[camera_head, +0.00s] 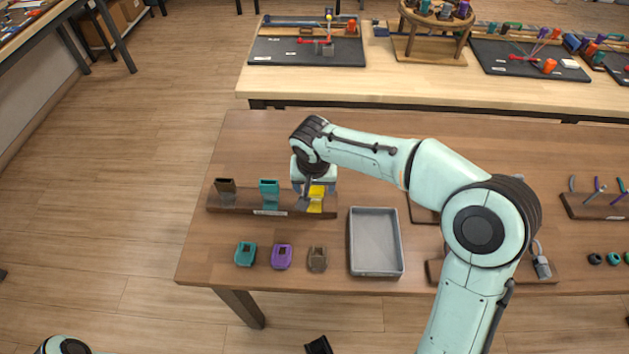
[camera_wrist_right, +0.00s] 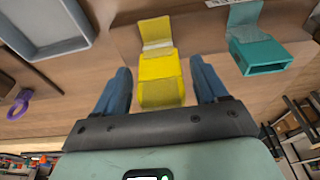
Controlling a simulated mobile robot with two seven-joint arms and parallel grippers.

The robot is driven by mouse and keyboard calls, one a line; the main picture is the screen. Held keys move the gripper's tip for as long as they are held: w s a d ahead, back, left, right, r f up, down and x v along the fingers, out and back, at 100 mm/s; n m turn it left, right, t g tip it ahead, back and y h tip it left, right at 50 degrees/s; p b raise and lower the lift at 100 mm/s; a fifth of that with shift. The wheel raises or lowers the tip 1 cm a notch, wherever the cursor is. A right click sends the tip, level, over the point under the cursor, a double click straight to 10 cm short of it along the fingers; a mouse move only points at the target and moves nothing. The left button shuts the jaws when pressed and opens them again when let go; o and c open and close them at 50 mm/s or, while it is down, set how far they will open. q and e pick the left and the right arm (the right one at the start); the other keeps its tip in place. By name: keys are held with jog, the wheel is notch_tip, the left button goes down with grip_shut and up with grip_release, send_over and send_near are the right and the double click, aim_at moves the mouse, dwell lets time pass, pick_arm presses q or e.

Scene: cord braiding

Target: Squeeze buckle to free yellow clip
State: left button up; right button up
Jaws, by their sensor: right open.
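The yellow clip (camera_head: 316,199) sits at the right end of a dark wooden rack (camera_head: 240,207), partly hidden by my right gripper (camera_head: 308,196) in the head view. In the right wrist view the yellow clip (camera_wrist_right: 160,75) lies between the two blue fingers of my right gripper (camera_wrist_right: 160,88). The fingers are apart, with a gap on each side of the clip. A teal clip (camera_head: 269,192) stands beside it on the rack, and it also shows in the right wrist view (camera_wrist_right: 262,52). My left gripper cannot be made out.
A brown clip (camera_head: 225,188) stands at the rack's left end. Loose teal (camera_head: 245,254), purple (camera_head: 282,256) and brown (camera_head: 317,259) buckle pieces lie in front of the rack. A grey tray (camera_head: 351,240) stands to their right, empty.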

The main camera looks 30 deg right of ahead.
jog(key=shift+r, duration=0.1)
jog(key=p+v, duration=0.3)
jog(key=v, duration=0.3)
jog(key=shift+r+p, duration=0.4)
jog(key=shift+s, duration=0.1)
dwell(0.4)
